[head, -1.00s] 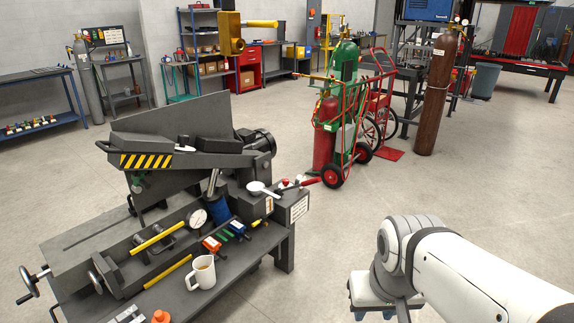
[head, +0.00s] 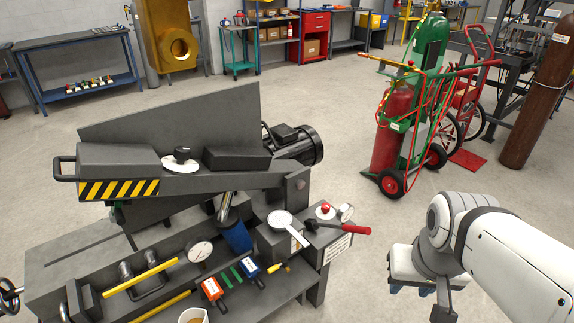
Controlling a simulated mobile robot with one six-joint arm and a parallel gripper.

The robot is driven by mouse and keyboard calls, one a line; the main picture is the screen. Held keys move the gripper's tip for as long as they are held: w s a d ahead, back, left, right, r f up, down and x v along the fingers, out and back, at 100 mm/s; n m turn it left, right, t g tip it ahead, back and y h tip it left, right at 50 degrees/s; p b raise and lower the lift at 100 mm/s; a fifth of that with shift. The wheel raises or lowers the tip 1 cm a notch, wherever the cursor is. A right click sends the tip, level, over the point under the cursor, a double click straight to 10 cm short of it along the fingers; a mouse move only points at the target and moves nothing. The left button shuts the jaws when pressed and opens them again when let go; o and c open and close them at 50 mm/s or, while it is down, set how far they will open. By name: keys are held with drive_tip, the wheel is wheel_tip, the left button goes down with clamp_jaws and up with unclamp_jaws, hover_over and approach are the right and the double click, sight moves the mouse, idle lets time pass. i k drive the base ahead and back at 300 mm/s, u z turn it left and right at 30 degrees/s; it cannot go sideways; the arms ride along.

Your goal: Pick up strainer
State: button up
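The likely strainer is a pale round shallow bowl (head: 280,218) with a straight white handle. It rests on a dark grey block at the right end of the machine bench (head: 318,283), its handle pointing down-right. Whether the bowl is mesh cannot be made out. My gripper (head: 408,289) hangs at the lower right, off the bench and well to the right of the strainer. It points down, with bluish finger parts partly visible under the wrist. Its opening is not clear, and I see nothing held.
Beside the strainer are a red-handled tool (head: 340,227) and a red-knobbed item (head: 325,210). A dial gauge (head: 199,252) and mug (head: 193,316) are further left. A gas-cylinder cart (head: 410,120) stands behind. Floor between bench and cart is clear.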

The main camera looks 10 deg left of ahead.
sight(277, 220)
drive_tip(key=u, duration=0.05)
drive_tip(key=i, duration=0.35)
drive_tip(key=u, duration=0.35)
drive_tip(key=k, duration=0.75)
drive_tip(key=u, duration=0.15)
drive_tip(key=i, duration=1.3)
drive_tip(key=z, duration=0.1)
